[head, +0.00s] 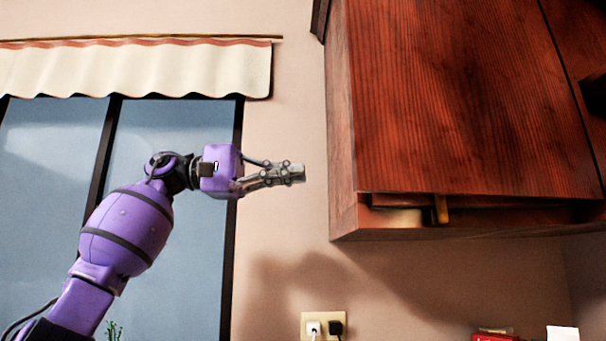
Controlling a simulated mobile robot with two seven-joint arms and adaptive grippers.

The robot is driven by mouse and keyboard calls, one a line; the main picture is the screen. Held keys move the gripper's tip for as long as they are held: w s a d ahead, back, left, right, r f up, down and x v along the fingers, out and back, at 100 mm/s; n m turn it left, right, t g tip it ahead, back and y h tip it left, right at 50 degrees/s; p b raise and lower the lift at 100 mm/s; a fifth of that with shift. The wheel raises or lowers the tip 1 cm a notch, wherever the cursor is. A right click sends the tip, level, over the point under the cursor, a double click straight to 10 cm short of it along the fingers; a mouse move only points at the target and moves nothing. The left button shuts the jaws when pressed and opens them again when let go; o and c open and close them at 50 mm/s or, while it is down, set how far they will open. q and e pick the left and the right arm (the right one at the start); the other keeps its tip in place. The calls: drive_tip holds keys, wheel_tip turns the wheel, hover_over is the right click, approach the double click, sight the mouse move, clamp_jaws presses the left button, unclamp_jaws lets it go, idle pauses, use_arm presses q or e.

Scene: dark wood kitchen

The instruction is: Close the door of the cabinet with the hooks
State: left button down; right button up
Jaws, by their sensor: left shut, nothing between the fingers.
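The wall cabinet (343,150) of dark red-brown wood hangs at the upper right in the head view. Its door (460,100) is a large grained panel facing me, cut off by the top of the picture. Below the door's lower edge, a strip of the cabinet's lower part (390,230) shows, with a small yellowish piece (441,209) in it. I cannot tell how far the door is open, and no hooks can be made out clearly. My left gripper (300,173) is shut and empty, just left of the cabinet's side and apart from it in the picture. My right gripper is out of view.
A window (170,130) with a cream valance (140,68) is behind my left arm. A wall socket (323,326) with two plugs is below the cabinet. Red and white items (495,336) show at the lower right edge. The wall between window and cabinet is bare.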

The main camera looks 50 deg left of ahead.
use_arm(q)
drive_tip(key=w+d, duration=0.3)
drive_tip(key=d, duration=0.6)
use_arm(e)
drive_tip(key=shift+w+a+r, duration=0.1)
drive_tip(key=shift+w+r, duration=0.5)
